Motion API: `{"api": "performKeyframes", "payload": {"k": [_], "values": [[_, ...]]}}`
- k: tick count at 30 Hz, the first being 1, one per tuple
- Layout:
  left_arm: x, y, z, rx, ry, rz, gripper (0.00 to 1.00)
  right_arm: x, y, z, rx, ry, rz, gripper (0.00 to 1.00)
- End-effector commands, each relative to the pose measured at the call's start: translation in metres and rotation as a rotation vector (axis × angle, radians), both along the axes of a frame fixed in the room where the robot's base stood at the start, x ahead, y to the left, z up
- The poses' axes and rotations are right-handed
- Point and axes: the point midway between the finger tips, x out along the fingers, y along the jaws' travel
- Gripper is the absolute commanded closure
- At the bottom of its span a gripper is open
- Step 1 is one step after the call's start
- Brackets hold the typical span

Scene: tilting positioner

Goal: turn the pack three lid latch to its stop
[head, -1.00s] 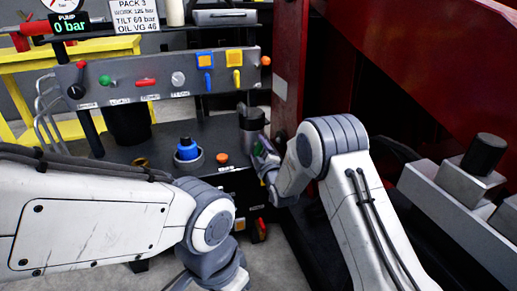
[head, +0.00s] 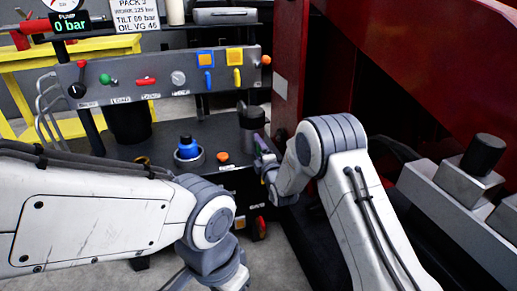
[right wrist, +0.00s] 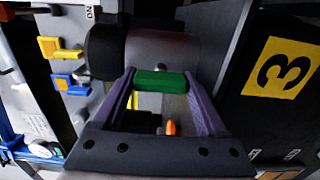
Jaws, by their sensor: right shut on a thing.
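The lid latch shows in the right wrist view as a green bar (right wrist: 160,80) just below a dark grey cylinder (right wrist: 160,50) with a black end. My right gripper (right wrist: 160,76) is shut on this green bar, with a purple finger at each end of it. In the head view my right gripper (head: 265,158) is small and partly covered by its own wrist, beside the dark cylinder (head: 250,117) at the right end of the pack's top. The latch itself is hidden there. My left arm reaches across the lower left; its fingers are out of view.
A grey panel (head: 125,93) with knobs and levers stands behind the black pack top (head: 120,152). A red frame (head: 430,60) stands close on the right. A yellow "3" plate (right wrist: 283,68) marks the pack.

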Motion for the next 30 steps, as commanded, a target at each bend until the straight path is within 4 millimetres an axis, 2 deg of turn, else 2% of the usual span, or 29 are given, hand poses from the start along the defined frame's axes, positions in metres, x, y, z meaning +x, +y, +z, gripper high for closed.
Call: {"api": "performKeyframes", "payload": {"k": [7, 8, 9, 23, 30], "values": [[0.0000, 0.0000, -0.0001, 0.000, 0.000, 0.000, 0.50, -0.0007, 0.0011, -0.0009, -0.005, 0.000, 0.003, 0.81], [0.0000, 0.0000, -0.0001, 0.000, 0.000, 0.000, 0.50, -0.0007, 0.0011, -0.0009, -0.005, 0.000, 0.003, 0.17], [0.0000, 0.0000, -0.0001, 0.000, 0.000, 0.000, 0.50, -0.0007, 0.0010, -0.0009, -0.004, 0.001, 0.003, 0.02], [0.0000, 0.0001, -0.0008, 0.000, 0.000, 0.000, 0.50, -0.0007, -0.0003, -0.0029, 0.029, 0.017, 0.001, 0.00], [0.0000, 0.0000, -0.0040, 0.000, 0.000, 0.000, 0.50, -0.0010, 0.0009, -0.0029, 0.259, 0.092, 0.002, 0.00]]}}
